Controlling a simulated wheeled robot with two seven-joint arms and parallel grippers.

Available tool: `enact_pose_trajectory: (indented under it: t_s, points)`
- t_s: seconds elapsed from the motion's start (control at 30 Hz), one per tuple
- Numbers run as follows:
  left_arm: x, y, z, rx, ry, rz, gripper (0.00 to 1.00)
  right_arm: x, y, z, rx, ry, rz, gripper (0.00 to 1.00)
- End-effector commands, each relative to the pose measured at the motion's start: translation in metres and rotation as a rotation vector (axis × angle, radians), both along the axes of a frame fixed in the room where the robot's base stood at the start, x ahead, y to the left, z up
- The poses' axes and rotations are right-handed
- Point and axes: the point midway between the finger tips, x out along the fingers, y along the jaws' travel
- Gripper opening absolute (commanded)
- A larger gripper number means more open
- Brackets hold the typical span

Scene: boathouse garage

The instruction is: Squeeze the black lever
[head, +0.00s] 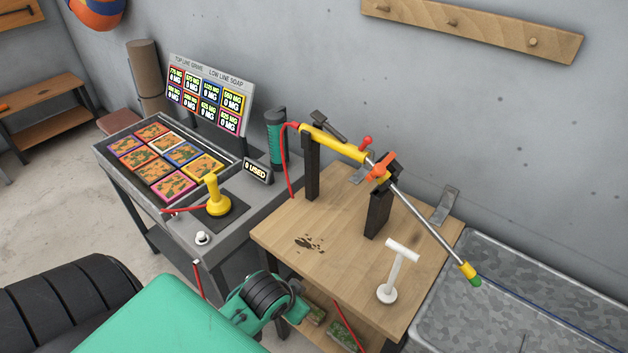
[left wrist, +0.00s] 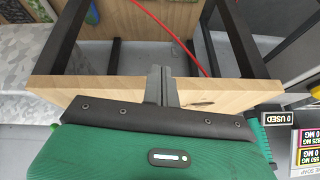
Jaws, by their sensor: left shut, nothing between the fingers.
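A yellow spray lance (head: 333,142) rests across two black posts on the wooden table. A black lever (head: 328,125) stands up at a slant above its yellow body, near the left post. An orange part (head: 380,167) sits by the right post, and a red knob (head: 366,141) stands between. My left gripper (left wrist: 162,85) is shut and empty in the left wrist view, by the wooden table edge. The lever does not show there. In the head view my left arm is at the bottom, below and left of the lever, and its fingertips cannot be made out. My right gripper is out of view.
A red hose (head: 290,165) hangs from the lance's left end by a green cylinder (head: 275,135). A white T-shaped stand (head: 394,270) is on the table (head: 280,228). A grey console (head: 180,228) stands left, a metal trough (head: 500,262) right.

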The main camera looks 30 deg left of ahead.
Motion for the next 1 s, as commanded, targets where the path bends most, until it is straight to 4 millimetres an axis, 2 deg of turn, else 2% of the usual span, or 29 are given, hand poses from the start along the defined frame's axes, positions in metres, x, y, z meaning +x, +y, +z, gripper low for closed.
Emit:
enact_pose_trajectory:
  t_s: [0.03, 0.1, 0.27, 0.37, 0.4, 0.5, 0.6, 0.7, 0.77, 0.87, 1.0]
  points:
    - [0.014, 0.010, 0.037, 0.015, -0.062, -0.010, 0.00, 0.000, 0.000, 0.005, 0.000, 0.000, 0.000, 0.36]
    - [0.037, 0.024, 0.071, 0.031, -0.143, -0.023, 0.00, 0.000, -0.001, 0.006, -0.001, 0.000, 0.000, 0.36]
    - [0.093, 0.056, 0.138, 0.063, -0.331, -0.049, 0.00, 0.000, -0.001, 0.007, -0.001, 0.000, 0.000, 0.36]
    - [0.128, 0.079, 0.188, 0.084, -0.460, -0.062, 0.00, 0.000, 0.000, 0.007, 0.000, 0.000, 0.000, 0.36]
    - [0.142, 0.088, 0.210, 0.094, -0.514, -0.067, 0.00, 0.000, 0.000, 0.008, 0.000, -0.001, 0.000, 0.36]
    - [0.170, 0.110, 0.268, 0.114, -0.647, -0.080, 0.00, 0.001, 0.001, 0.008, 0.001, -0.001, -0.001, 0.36]
    - [0.187, 0.125, 0.318, 0.127, -0.752, -0.091, 0.00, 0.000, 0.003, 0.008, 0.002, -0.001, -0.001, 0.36]
    - [0.195, 0.134, 0.350, 0.134, -0.820, -0.098, 0.00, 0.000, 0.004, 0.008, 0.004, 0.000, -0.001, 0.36]
    - [0.197, 0.137, 0.361, 0.136, -0.843, -0.100, 0.00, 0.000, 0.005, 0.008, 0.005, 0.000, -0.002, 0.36]
    - [0.198, 0.139, 0.369, 0.137, -0.858, -0.101, 0.00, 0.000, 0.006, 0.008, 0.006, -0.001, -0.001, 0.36]
    - [0.198, 0.139, 0.369, 0.137, -0.859, -0.101, 0.00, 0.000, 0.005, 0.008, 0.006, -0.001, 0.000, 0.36]
